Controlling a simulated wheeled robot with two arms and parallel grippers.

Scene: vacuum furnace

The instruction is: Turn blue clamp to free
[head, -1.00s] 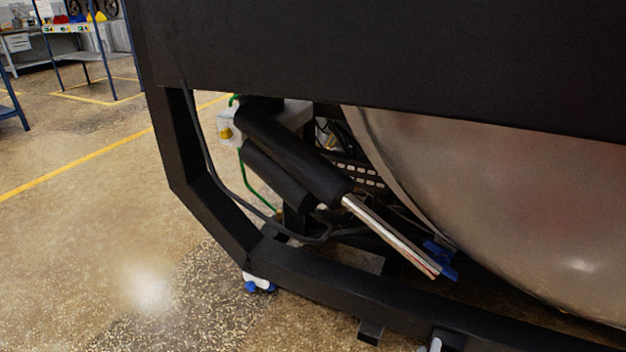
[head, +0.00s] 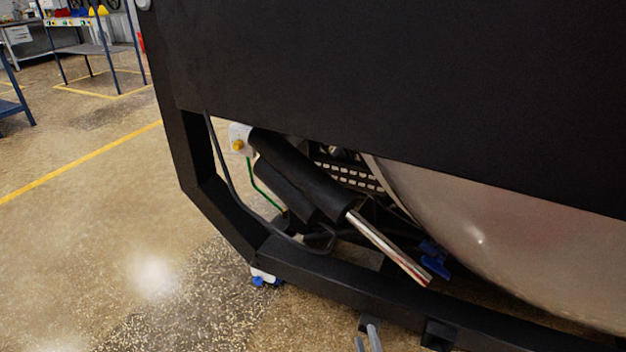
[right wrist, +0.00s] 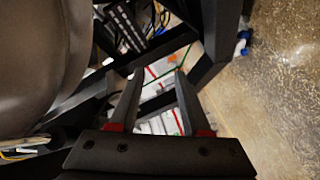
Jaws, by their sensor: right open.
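Blue parts show in two places, and I cannot tell how either is turned. One small blue part with white on it (head: 266,278) is under the left corner of the black frame, near the floor. It also seems to show at the upper right of the right wrist view (right wrist: 243,42). A larger blue piece (head: 435,260) is behind the frame beside a shiny rod. My right gripper (head: 366,337) shows as grey fingertips at the bottom edge of the head view, apart from both. In the right wrist view its fingers (right wrist: 157,78) are open and empty. My left gripper is out of view.
The black frame (head: 340,292) and large dark panel (head: 400,90) fill the right side. Behind them are a rounded metal vessel (head: 500,235), black cylinders (head: 300,175) and a cable. The speckled floor (head: 90,250) at left is clear.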

